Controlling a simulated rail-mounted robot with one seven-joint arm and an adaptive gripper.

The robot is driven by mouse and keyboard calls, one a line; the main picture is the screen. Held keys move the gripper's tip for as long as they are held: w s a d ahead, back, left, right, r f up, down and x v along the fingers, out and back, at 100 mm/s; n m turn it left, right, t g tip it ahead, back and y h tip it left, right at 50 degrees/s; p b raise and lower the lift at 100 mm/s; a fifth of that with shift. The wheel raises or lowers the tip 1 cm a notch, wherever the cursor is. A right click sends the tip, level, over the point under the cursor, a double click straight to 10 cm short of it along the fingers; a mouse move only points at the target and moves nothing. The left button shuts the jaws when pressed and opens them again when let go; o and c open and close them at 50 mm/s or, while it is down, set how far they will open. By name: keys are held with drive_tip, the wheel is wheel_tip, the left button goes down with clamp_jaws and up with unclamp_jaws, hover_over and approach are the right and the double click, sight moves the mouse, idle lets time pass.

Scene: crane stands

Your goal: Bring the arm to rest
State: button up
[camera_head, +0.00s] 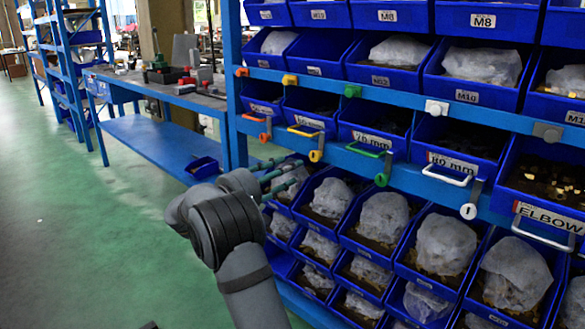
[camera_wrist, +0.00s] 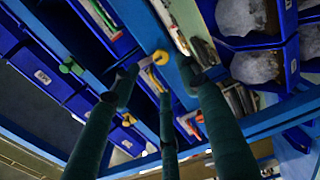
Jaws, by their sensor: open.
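My arm reaches up from the bottom of the head view, and my gripper (camera_head: 286,170) is in front of the blue bin rack. Its dark green fingers point right, toward the rack. In the wrist view my gripper (camera_wrist: 159,78) has its fingers spread apart, with nothing held between them. A yellow knob (camera_wrist: 160,57) shows beyond the fingertips on a blue rail. I cannot tell whether any finger touches the rack or the knob.
The rack holds rows of blue bins, several with bagged parts (camera_head: 445,243). Coloured hooks and handles, including a yellow handle (camera_head: 306,131) and a green one (camera_head: 366,150), stick out from its rails. A blue workbench (camera_head: 165,90) stands behind. Green floor (camera_head: 80,230) at left is clear.

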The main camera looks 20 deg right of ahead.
sight(314, 157)
idle(0.3)
drive_tip(key=x, duration=1.2)
drive_tip(key=shift+a, duration=0.1)
